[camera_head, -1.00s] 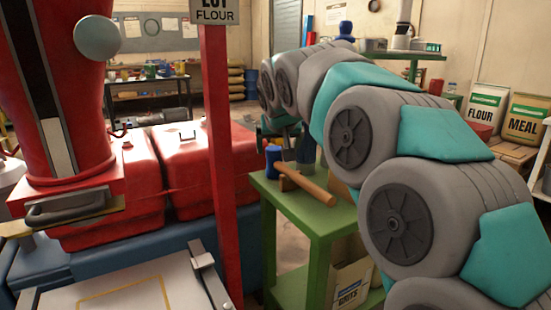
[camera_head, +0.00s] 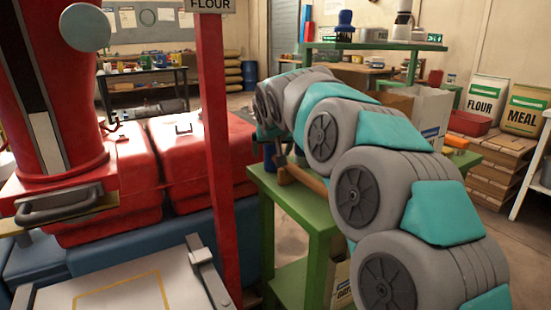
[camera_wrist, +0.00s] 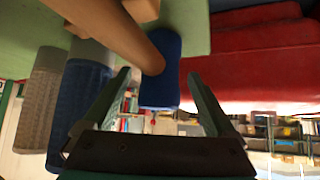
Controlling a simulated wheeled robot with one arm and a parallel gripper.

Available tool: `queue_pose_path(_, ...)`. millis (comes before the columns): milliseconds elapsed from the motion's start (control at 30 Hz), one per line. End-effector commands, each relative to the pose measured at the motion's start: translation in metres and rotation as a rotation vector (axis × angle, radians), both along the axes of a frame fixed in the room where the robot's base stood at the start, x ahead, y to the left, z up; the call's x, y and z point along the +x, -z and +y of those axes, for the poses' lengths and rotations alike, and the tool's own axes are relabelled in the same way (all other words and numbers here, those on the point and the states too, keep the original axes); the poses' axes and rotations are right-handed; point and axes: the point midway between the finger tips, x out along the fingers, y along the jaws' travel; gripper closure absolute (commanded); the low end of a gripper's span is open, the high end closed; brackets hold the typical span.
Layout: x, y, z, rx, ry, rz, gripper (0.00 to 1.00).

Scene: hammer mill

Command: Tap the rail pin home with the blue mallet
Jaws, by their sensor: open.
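The blue mallet lies on the green stand (camera_head: 315,215); its wooden handle (camera_head: 305,180) shows beside my arm in the head view. In the wrist view its blue head (camera_wrist: 182,45) and wooden handle (camera_wrist: 118,32) are just beyond my fingertips. My gripper (camera_wrist: 158,76) is open, with the mallet head in line with the gap between its fingers. I cannot tell whether the fingers touch it. My arm hides much of the mallet in the head view. I cannot make out the rail pin.
A red post (camera_head: 218,150) stands left of the green stand, near red machine housings (camera_head: 185,150). Two ribbed cylinders, one blue (camera_wrist: 80,108) and one grey (camera_wrist: 40,105), are close to my left finger in the wrist view.

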Motion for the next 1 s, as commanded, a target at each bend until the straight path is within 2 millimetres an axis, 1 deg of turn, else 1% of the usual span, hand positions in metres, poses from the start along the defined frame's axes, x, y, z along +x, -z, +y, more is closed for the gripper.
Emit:
queue_pose_path(67,-0.0003,-0.0004,0.0,0.0,0.0,0.0,0.09)
queue_pose_path(167,-0.0003,-0.0004,0.0001,0.0,0.0,0.0,0.19)
queue_pose_path(867,-0.0006,-0.0007,0.0002,0.0,0.0,0.0,0.98)
queue_pose_path(900,-0.0006,-0.0007,0.0002,0.0,0.0,0.0,1.0)
queue_pose_path(1000,-0.0006,-0.0007,0.0002,0.0,0.0,0.0,1.0)
